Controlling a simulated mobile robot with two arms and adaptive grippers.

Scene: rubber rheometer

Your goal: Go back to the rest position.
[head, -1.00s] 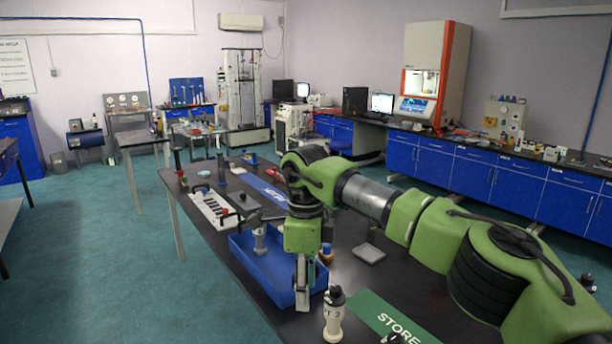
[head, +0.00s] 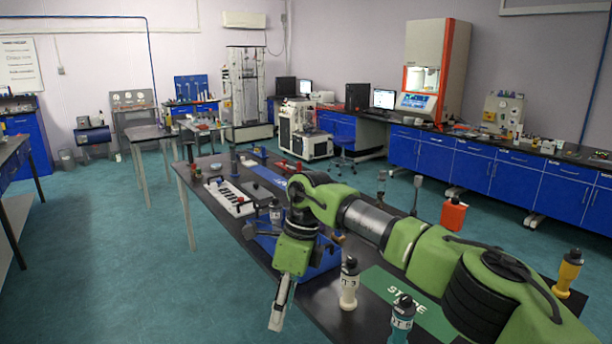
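My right arm reaches in from the lower right across the dark table (head: 318,295). My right gripper (head: 279,304) hangs fingers down at the table's near left edge, in front of the blue tray (head: 325,264). Its fingers show nearly edge-on, so I cannot tell whether they are apart; I see no object in them. My arm hides part of the tray. My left gripper is not in view.
A white bottle (head: 349,288) stands just right of my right gripper. A teal bottle (head: 401,320) stands by the green STORE mat (head: 428,318). A red container (head: 453,215) and a yellow bottle (head: 567,274) stand beyond my arm.

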